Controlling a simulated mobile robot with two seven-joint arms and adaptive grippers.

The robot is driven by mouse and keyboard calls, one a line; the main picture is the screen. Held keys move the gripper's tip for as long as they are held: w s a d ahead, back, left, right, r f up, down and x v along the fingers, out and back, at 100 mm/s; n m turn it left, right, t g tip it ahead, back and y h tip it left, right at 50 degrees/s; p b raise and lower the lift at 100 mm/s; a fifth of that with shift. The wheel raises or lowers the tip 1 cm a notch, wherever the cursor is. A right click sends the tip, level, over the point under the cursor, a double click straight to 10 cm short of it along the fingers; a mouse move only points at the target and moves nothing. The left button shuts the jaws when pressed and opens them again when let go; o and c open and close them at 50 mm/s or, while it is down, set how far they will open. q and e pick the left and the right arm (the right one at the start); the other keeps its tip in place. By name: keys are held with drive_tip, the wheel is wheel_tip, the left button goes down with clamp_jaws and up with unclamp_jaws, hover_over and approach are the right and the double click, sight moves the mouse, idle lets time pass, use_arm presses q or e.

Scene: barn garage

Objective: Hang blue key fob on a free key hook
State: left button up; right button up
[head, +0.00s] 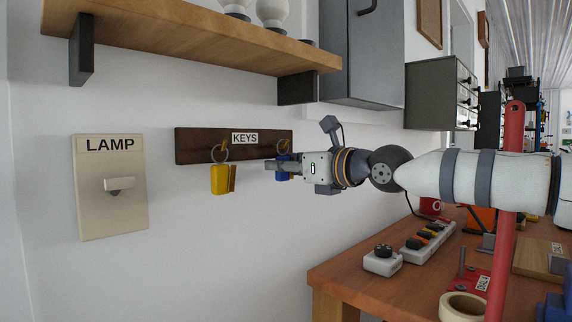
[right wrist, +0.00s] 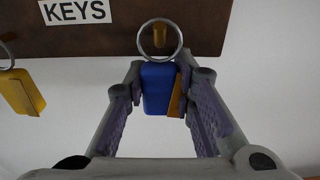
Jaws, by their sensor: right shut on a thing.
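The dark wooden key board (head: 195,146), labelled KEYS, is on the wall. Its right brass hook (head: 283,147) also shows in the right wrist view (right wrist: 160,36). My right gripper (head: 274,164) is just below this hook, shut on the blue key fob (right wrist: 158,88), one finger on each side. The fob's metal ring (right wrist: 180,50) stands up above it and frames the hook; I cannot tell whether it is around the hook or only in front of it. The fob is mostly hidden by the gripper in the head view. My left gripper is not in view.
A yellow key fob (head: 220,180) hangs by its ring from the left hook. A wooden shelf (head: 190,40) is above the board. A LAMP switch plate (head: 110,215) is to the left. A workbench (head: 350,270) with tools stands at lower right.

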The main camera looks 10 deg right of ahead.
drive_tip(key=shift+a+f, duration=0.15)
drive_tip(key=shift+f, duration=0.25)
drive_tip(key=o, duration=1.1)
drive_tip(key=shift+w+a+f, duration=0.2)
drive_tip(key=shift+w+a, duration=0.05)
drive_tip(key=shift+w, duration=0.1)
drive_tip(key=shift+s+r, duration=0.1)
drive_tip(key=shift+r, duration=0.15)
